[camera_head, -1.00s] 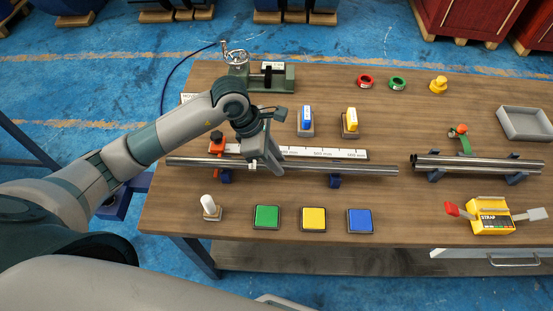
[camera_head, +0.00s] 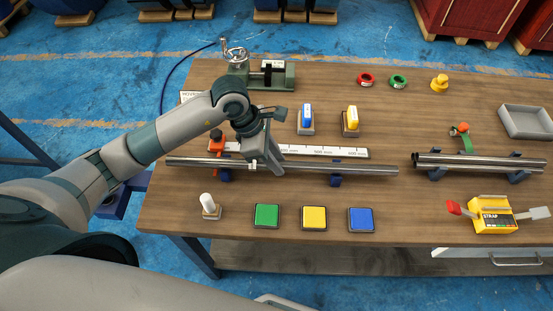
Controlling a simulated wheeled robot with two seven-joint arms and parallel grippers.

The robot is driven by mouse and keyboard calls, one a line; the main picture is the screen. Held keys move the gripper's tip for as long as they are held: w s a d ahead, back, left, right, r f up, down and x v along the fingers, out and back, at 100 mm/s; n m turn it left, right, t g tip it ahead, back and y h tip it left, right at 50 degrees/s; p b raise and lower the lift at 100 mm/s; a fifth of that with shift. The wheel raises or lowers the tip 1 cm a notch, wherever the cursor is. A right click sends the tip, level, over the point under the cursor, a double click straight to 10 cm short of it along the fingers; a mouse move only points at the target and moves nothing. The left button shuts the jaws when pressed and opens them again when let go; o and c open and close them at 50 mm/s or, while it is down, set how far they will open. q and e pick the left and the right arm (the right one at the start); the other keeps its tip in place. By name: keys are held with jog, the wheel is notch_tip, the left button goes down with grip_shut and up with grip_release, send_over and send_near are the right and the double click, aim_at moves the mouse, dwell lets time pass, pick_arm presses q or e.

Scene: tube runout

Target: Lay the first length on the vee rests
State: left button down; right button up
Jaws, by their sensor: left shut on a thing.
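A long grey steel tube (camera_head: 310,166) lies level over two blue vee rests, the left rest (camera_head: 225,176) and the right rest (camera_head: 336,180). I cannot tell whether it bears fully on them. My left gripper (camera_head: 264,164) is shut on this tube, left of its middle. The tube's left end passes by an orange stop (camera_head: 217,143). A white ruler (camera_head: 320,152) lies behind the tube. More tubes (camera_head: 480,161) rest on blue supports (camera_head: 436,173) at the right. My right gripper is not in view.
Green (camera_head: 266,216), yellow (camera_head: 314,218) and blue (camera_head: 361,219) pads lie in front, beside a white-topped marker (camera_head: 209,205). A yellow strap box (camera_head: 492,215) stands front right. A green vise (camera_head: 262,75) stands behind. A grey tray (camera_head: 525,122) lies at the right.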

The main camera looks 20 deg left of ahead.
pick_arm(q)
jog(key=shift+f+b, duration=0.25)
jog(key=shift+b, duration=0.1)
jog(key=c, duration=1.4)
grip_release()
